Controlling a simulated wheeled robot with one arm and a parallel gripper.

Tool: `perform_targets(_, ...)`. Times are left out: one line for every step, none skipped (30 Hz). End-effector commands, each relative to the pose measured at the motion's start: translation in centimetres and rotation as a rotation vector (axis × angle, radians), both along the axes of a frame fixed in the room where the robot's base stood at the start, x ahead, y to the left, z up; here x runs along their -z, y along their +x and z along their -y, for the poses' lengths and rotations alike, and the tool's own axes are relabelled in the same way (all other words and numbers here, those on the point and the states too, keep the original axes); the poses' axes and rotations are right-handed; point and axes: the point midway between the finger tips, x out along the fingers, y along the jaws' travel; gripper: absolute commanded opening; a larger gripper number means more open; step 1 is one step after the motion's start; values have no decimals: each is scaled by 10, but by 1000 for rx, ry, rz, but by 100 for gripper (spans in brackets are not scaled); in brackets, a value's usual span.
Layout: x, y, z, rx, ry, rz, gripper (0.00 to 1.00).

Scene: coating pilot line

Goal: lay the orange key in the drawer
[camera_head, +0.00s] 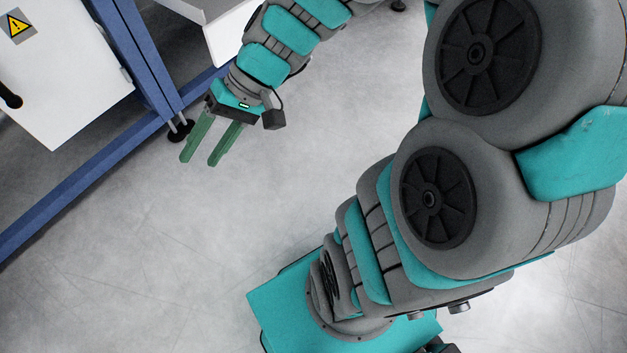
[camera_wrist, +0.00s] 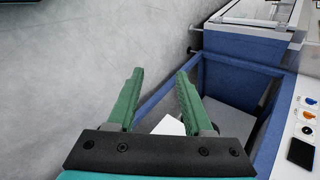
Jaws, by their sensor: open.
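My gripper (camera_head: 199,161) hangs over the bare floor, its two green fingers apart with nothing between them. In the wrist view the open fingers (camera_wrist: 160,74) point toward the floor and a blue frame. I cannot make out the orange key in either view. A white box-like part (camera_head: 232,36) projects near the blue frame at the top, behind my arm; I cannot tell whether it is the drawer. My gripper is below and left of it in the picture, apart from it.
A blue frame (camera_head: 150,62) carries a white panel (camera_head: 75,85) with a yellow warning sign (camera_head: 19,27) at left. The wrist view shows a blue-sided unit (camera_wrist: 240,48) and a white control panel (camera_wrist: 299,128) at right. Grey floor (camera_head: 130,230) is open at lower left.

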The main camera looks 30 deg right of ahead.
Motion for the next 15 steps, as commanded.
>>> perform_targets(6,-25,2,-50,-91,-18,51)
perform_targets(10,-38,5,-71,-146,-29,51)
perform_targets(15,-55,13,-96,-220,-48,51)
perform_targets(19,-67,19,-113,-276,-58,51)
perform_targets(21,-78,26,-125,-332,-68,51)
perform_targets(25,-92,38,-138,-405,-81,51)
perform_targets(27,-102,46,-145,-457,-87,51)
perform_targets(28,-110,55,-148,-507,-92,51)
perform_targets(29,-119,67,-148,-569,-98,51)
perform_targets(29,-125,75,-148,-612,-99,51)
perform_targets(29,-130,83,-145,-650,-99,51)
perform_targets(28,-135,93,-140,-695,-98,51)
perform_targets(28,-138,99,-135,-723,-99,51)
perform_targets(28,-140,104,-133,-747,-100,51)
perform_targets(27,-143,110,-127,-773,-99,51)
